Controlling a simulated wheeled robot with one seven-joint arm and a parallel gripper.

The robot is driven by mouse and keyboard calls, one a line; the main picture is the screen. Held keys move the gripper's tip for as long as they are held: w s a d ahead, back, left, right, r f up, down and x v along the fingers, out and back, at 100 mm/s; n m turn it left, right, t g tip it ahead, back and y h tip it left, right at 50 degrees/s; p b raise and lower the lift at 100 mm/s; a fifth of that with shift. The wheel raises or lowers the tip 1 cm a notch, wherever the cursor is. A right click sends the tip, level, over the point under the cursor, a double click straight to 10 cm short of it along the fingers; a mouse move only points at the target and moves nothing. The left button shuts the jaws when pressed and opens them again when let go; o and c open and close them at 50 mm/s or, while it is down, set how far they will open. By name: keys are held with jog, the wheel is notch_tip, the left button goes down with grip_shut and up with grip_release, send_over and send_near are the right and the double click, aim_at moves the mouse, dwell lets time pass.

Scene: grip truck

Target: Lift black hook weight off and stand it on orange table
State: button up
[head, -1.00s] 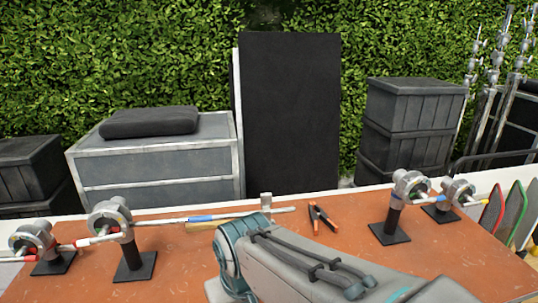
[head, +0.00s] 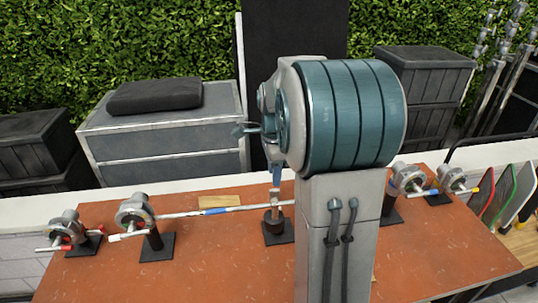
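My arm fills the middle of the head view. A narrow teal and grey end of it, which looks like my gripper (head: 274,180), points down in front of the silver rod. I cannot tell whether its fingers are open or shut. Just below it, a small dark cylinder (head: 274,226), likely the black hook weight, is upright over a square black plate (head: 278,238). Pale metal shows above the cylinder, between it and my gripper; whether they touch is unclear. The orange table (head: 210,265) lies beneath.
A silver rod with a blue band (head: 222,210) runs from a clamp stand (head: 135,211) past the dark cylinder. Another clamp stand (head: 68,228) is at far left; more clamps (head: 451,180) stand at right. The front left tabletop is clear.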

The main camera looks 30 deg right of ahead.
aim_at(274, 189)
jog(key=shift+w+d+f, duration=0.15)
jog(key=shift+d, duration=0.05)
jog(key=shift+f+b, duration=3.35)
jog(key=shift+f, duration=1)
grip_shut()
jog(key=shift+w+r, duration=0.1)
jog(key=shift+r, duration=0.1)
